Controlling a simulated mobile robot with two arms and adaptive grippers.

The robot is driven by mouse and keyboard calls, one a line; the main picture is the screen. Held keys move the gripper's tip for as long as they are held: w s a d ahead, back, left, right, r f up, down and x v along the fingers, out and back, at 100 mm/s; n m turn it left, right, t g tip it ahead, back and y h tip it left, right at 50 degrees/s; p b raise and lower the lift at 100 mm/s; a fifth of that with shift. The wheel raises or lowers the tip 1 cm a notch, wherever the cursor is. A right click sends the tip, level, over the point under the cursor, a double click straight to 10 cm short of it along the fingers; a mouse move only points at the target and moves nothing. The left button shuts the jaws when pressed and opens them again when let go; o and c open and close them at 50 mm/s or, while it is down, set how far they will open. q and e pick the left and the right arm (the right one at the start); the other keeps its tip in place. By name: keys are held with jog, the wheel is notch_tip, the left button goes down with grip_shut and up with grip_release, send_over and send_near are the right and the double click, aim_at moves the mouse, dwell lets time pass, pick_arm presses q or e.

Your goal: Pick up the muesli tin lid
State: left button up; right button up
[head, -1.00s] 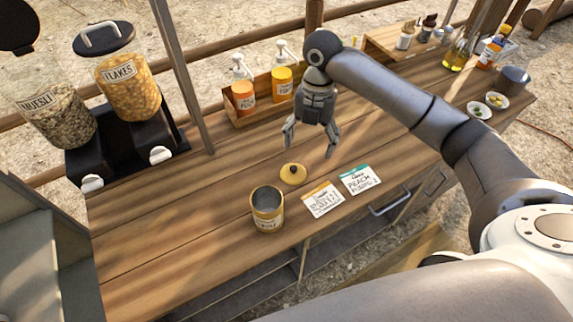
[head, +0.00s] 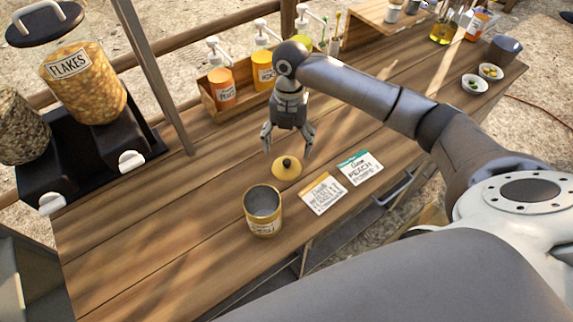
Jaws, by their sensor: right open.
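The muesli tin lid (head: 286,171) is a round yellow-gold lid with a dark knob on top. It lies on the wooden counter just behind the open tin. The gold tin (head: 263,212) stands upright without a lid, and its inside looks grey and empty. My right gripper (head: 287,151) is open and points down, with its fingers above and slightly behind the lid. Nothing is between its fingers. Whether a fingertip touches the lid cannot be told. My left gripper is not in view.
Two cards (head: 323,193) (head: 359,167) lie right of the tin. A wooden box with pump bottles (head: 221,88) stands behind the gripper. Cereal dispensers (head: 88,88) stand at the left, beside a post (head: 152,77). Small bowls (head: 474,83) sit at the far right. The counter left of the tin is clear.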

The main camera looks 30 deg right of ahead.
aim_at(288, 163)
jog(key=shift+s+f, duration=0.1)
jog(key=shift+f, duration=0.3)
jog(key=f, duration=0.1)
jog(key=f+p, duration=0.1)
jog(key=f, duration=0.1)
jog(key=s+f, duration=0.1)
jog(key=shift+a+f+p, duration=0.4)
jog(key=shift+f, duration=0.3)
jog(key=c, duration=1.1)
jog(key=shift+s, duration=0.15)
jog(key=shift+c, duration=0.7)
jog(key=shift+s, duration=0.1)
jog(key=shift+c, duration=0.4)
